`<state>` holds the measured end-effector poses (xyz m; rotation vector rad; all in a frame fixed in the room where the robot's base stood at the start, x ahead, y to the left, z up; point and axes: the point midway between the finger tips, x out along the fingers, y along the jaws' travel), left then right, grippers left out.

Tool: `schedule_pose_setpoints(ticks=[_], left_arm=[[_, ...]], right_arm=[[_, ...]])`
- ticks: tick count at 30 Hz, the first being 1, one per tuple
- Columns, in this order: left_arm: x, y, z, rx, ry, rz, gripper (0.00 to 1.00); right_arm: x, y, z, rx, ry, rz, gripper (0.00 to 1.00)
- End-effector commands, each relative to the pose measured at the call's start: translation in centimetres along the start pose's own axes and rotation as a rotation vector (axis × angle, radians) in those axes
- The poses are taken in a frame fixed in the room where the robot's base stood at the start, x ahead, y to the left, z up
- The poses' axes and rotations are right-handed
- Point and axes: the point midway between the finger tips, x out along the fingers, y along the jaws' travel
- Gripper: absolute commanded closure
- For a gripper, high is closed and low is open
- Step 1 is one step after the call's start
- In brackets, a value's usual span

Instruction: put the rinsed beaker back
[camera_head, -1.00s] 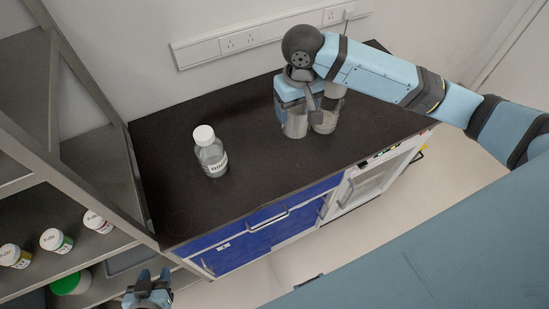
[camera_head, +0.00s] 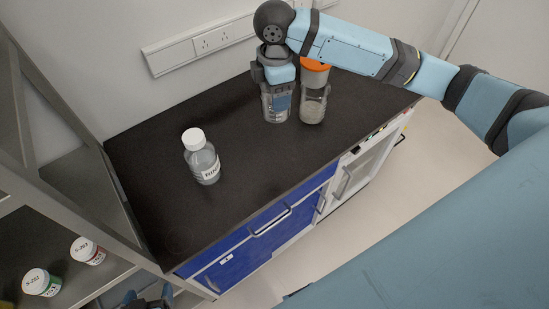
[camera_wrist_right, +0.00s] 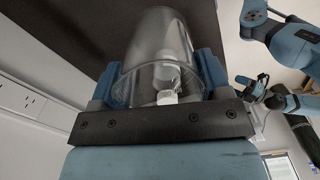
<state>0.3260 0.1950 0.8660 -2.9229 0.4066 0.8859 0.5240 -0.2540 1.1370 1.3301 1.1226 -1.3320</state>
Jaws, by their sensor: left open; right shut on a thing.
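The clear glass beaker (camera_head: 276,106) is in my right gripper (camera_head: 277,82), upright at the back of the dark counter (camera_head: 210,115). I cannot tell whether its base touches the counter. In the right wrist view the beaker (camera_wrist_right: 160,45) lies between the two blue fingers of my right gripper (camera_wrist_right: 160,85). A white bottle cap (camera_wrist_right: 166,96) shows through its glass. My left gripper (camera_head: 150,302) is open at the bottom edge of the head view, partly cut off, in front of the shelf and far from the beaker.
An orange-topped glass container (camera_head: 313,103) stands close to the beaker's right. A white-capped labelled bottle (camera_head: 202,158) stands on the counter's left part. A metal shelf with small white-capped jars (camera_head: 42,282) is at left. A wall socket strip (camera_head: 205,42) runs behind. The counter's middle is clear.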

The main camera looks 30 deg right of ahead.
Motion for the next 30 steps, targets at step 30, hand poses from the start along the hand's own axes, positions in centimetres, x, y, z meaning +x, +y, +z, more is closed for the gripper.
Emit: schedule_pose_setpoints(ticks=[30], left_arm=[[1.1, 0.1, 1.1, 0.005, 0.005, 0.008, 0.17]], right_arm=[[13.1, 1.4, 0.3, -0.621, 0.000, -0.003, 0.57]])
